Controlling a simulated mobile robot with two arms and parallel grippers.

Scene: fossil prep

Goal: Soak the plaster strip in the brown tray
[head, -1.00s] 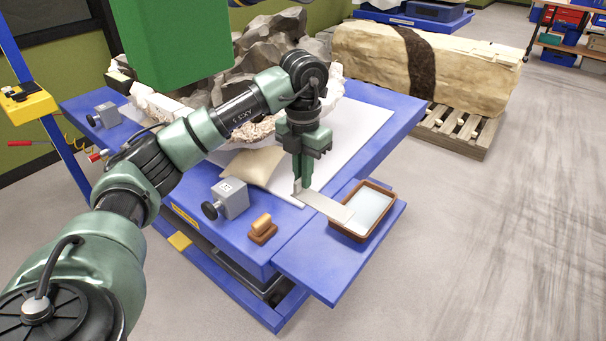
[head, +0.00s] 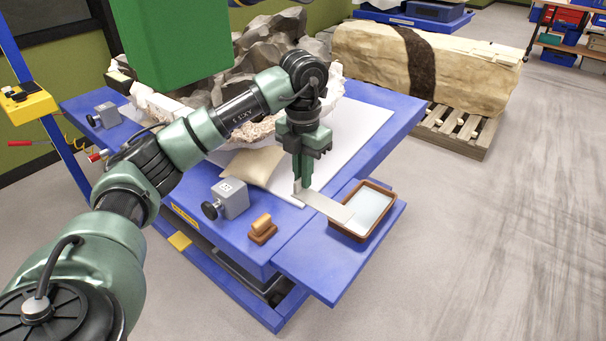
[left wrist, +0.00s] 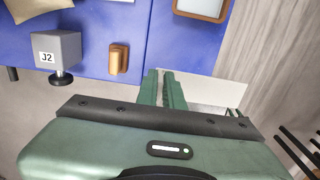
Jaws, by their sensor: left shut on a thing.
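My left gripper (head: 299,186) points down, shut on one end of the plaster strip (head: 325,205), a flat off-white band. The strip reaches right from the fingers, and its free end overlaps the near left part of the brown tray (head: 345,234) in the head view. The tray holds pale liquid. I cannot tell whether the strip touches the rim or liquid. In the left wrist view, the fingers (left wrist: 163,74) hold the strip (left wrist: 215,90), which shows apart from the tray (left wrist: 198,17). My right gripper is not in view.
The tray stands on a blue side shelf (head: 325,268) of the blue table (head: 385,100). A brown wooden block (head: 262,230), a grey block marked J2 (left wrist: 57,47) and a beige cushion (head: 252,165) lie nearby. A large rock specimen (head: 270,45) stands behind my arm.

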